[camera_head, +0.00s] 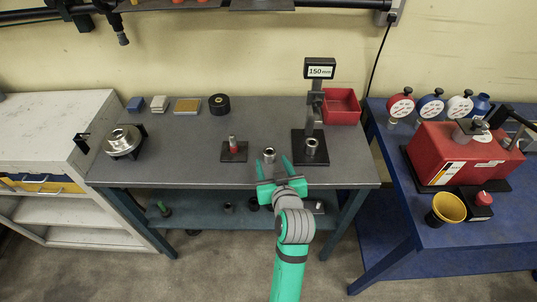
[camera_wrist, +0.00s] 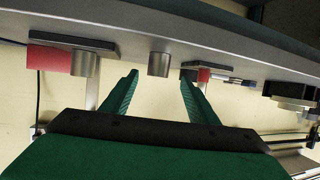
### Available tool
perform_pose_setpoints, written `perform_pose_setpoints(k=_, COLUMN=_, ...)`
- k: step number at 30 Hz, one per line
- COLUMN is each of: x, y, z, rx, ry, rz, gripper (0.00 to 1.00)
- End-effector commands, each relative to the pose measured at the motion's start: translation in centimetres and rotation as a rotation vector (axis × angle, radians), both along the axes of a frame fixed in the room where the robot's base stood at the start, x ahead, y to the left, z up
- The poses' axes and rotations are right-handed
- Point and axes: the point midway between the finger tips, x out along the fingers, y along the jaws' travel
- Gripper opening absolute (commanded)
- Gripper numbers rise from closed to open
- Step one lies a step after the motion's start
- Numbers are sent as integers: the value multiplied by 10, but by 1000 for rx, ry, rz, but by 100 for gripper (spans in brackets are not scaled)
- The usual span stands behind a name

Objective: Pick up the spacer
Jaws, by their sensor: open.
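The spacer (camera_head: 269,154) looks like a short grey metal cylinder with a hole in its top. It stands upright near the front edge of the grey bench. My gripper (camera_head: 273,168) is open and empty, low at that edge, with its green fingers pointing toward the spacer. In the wrist view, which looks inverted, the spacer (camera_wrist: 159,64) lies in the gap between the fingertips (camera_wrist: 159,79). I see no contact. A similar metal cylinder (camera_head: 311,146) stands on the black base of the 150 mm gauge, to the right; it also shows in the wrist view (camera_wrist: 84,64).
The gauge display (camera_head: 320,71) and red bin (camera_head: 342,106) stand behind right. A round metal fixture (camera_head: 123,140) is far left. The bench middle (camera_head: 185,150) is clear.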

Motion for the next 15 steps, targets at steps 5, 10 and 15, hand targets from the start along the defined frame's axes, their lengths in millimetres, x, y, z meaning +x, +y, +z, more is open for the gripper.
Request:
perform_pose_setpoints(k=5, x=16, y=4, z=-6, rx=0, ry=0, rz=1, gripper=54)
perform_pose_setpoints(k=10, x=27, y=5, z=-9, rx=0, ry=-1, rz=0, gripper=54)
perform_pose_setpoints(k=15, x=50, y=6, z=-17, rx=0, ry=-1, rz=0, gripper=54)
